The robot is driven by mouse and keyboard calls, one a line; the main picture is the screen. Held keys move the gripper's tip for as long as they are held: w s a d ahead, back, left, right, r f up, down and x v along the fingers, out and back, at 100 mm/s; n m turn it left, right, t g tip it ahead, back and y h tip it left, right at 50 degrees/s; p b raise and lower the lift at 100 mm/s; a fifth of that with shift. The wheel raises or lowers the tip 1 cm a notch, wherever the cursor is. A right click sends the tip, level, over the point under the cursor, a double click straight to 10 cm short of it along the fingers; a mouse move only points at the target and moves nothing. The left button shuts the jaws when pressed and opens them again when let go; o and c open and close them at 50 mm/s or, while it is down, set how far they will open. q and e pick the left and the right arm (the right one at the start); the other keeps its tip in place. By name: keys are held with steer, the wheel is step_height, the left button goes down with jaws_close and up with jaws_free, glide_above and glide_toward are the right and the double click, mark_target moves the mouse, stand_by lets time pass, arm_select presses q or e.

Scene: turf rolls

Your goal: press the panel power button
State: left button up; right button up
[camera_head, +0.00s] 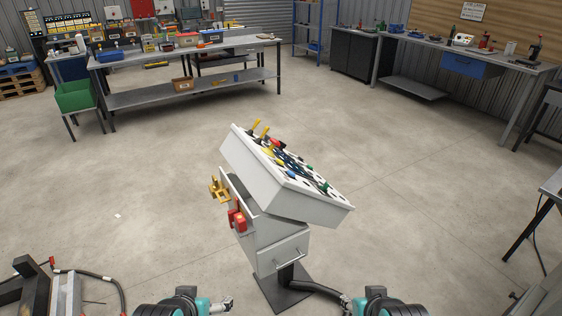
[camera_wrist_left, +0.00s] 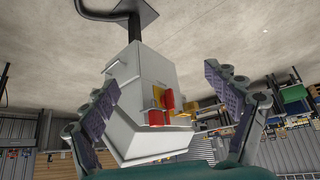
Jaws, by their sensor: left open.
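The white control panel (camera_head: 318,205) stands on a post in the middle of the head view, its sloped top facing right. The top carries yellow levers (camera_head: 260,131), a red control (camera_head: 277,144) and green controls (camera_head: 325,186); I cannot tell which is the power button. My left gripper (camera_head: 222,304) is low in the head view, left of the post and apart from the panel. In the left wrist view its fingers (camera_wrist_left: 168,98) are spread and empty, with the white cabinet (camera_wrist_left: 140,95) beyond them. My right gripper (camera_head: 346,303) is low, right of the post; its fingers are too small to read.
Red padlock-like parts (camera_head: 237,218) and a brass-coloured part (camera_head: 219,188) stick out from the cabinet's left side. A dark base plate (camera_head: 285,292) and a black cable (camera_head: 312,288) lie on the floor. Open floor surrounds the panel; workbenches stand far behind.

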arm_select(q)
jaws_close()
stand_by(1.3)
